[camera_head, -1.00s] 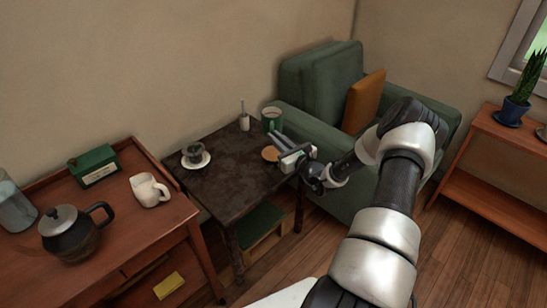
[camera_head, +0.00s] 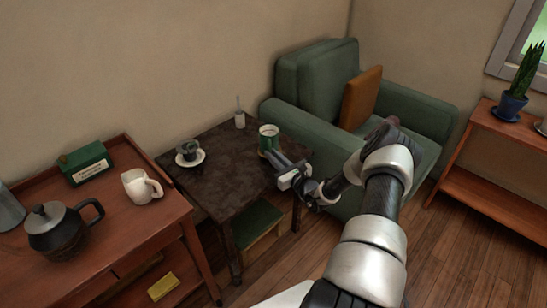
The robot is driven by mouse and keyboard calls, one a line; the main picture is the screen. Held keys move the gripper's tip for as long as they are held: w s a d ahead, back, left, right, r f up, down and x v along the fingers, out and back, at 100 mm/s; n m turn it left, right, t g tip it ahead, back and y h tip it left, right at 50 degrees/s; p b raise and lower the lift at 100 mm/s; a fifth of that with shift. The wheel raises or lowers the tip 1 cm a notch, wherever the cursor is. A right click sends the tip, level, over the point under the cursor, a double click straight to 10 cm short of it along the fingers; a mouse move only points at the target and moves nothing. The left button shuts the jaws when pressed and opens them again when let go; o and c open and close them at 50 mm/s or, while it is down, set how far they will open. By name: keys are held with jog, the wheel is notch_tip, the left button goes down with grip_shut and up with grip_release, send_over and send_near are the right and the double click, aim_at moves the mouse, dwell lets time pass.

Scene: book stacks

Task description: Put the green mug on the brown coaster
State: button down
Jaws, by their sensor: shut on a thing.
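The green mug (camera_head: 268,136) is upright near the right edge of the small dark table (camera_head: 222,177), its pale inside showing at the top. My gripper (camera_head: 276,158) reaches it from the front right and is shut on it, low on its side. The fingers hide part of the mug. The brown coaster (camera_head: 262,154) is mostly hidden; a thin sliver shows under the mug at its lower left. The mug appears over the coaster. I cannot tell whether its base touches the coaster.
A dark cup on a white saucer (camera_head: 202,160) stands at the table's left, and a small white bottle (camera_head: 240,120) at its back. A green armchair (camera_head: 315,85) is close behind on the right. The table's middle is clear.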

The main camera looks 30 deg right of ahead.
jog(key=shift+f, duration=0.1)
jog(key=c, duration=1.8)
grip_release()
jog(key=shift+s, duration=0.2)
jog(key=s+d+p, duration=0.1)
jog(key=s+p, duration=0.1)
jog(key=s, duration=0.9)
jog(key=shift+s+d+p, duration=0.2)
jog(key=shift+d+p, duration=0.1)
jog(key=shift+d, duration=0.1)
